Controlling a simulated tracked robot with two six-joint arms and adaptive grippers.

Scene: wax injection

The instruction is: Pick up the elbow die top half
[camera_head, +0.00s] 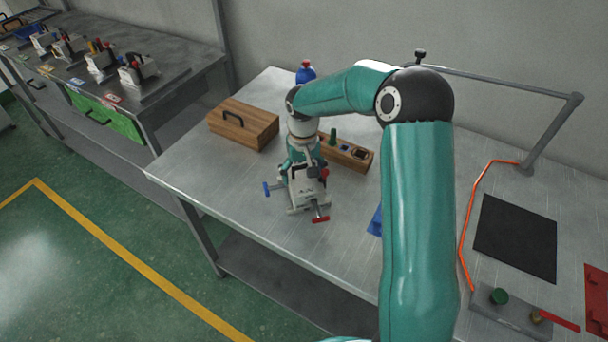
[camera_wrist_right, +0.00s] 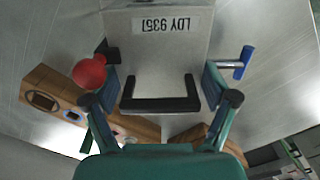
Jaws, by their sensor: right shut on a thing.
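The elbow die is a light grey metal block (camera_head: 303,194) on the steel table in the head view, with a blue-ended handle on its left and a red-ended handle in front. My right gripper (camera_head: 303,158) reaches down on it from above and hides part of it. In the right wrist view, the fingers of my right gripper (camera_wrist_right: 160,85) are shut on both sides of the elbow die top half (camera_wrist_right: 165,50), which has a black handle and a label reading LDY 9357. I cannot tell whether the top half is apart from the lower part. My left gripper is out of view.
A wooden box (camera_head: 245,124) with a black handle stands left of the die. A wooden holder (camera_head: 347,153) is behind it to the right, near a blue bottle (camera_head: 306,73). A black mat (camera_head: 516,238) lies at the right. The table front-left is clear.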

